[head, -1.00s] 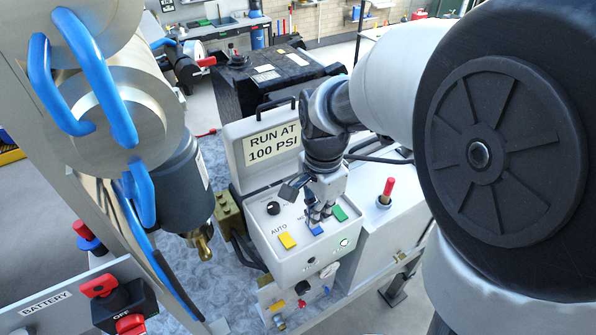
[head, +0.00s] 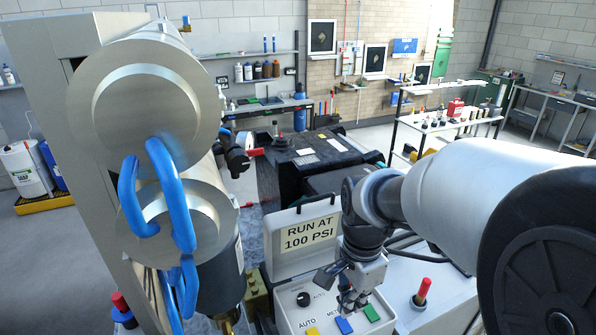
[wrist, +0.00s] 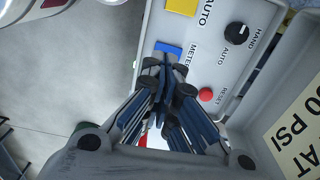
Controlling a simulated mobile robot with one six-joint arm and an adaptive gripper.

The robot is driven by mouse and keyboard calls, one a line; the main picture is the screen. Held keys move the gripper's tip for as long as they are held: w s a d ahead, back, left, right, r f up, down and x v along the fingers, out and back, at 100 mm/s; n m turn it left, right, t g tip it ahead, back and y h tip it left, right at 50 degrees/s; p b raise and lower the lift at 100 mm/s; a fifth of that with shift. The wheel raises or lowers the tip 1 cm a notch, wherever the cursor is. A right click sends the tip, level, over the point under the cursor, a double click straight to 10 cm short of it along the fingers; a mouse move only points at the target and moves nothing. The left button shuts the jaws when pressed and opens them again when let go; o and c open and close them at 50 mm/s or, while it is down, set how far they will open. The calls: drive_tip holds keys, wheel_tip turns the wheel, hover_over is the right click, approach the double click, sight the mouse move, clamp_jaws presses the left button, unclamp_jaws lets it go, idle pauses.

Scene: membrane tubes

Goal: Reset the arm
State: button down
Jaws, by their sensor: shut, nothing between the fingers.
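My gripper (head: 347,308) hangs over the control panel (head: 296,290) of a grey box, close to the blue button (head: 344,325) and the green button (head: 371,313). In the wrist view its fingers (wrist: 168,78) are shut together with nothing between them. The fingertips overlap the panel beside the blue button (wrist: 168,47), marked METER. I cannot tell whether they touch the panel. A red RESET button (wrist: 206,95) shows to the right of the fingers. The green button is not visible in the wrist view.
The open lid (head: 308,237) reading RUN AT 100 PSI stands behind the panel. Large metal tubes (head: 150,95) with blue handles stand at left. A red-topped post (head: 422,291) is right of the panel. A black bench (head: 310,150) lies behind.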

drive_tip(key=s+f+n+t+b, duration=0.4)
drive_tip(key=s+f+n+b, duration=1)
drive_tip(key=b, duration=1)
wheel_tip(320, 180, down, 2)
drive_tip(key=shift+s+f+t, duration=0.25)
drive_tip(key=shift+s+t, duration=0.05)
drive_tip(key=shift+s, duration=0.25)
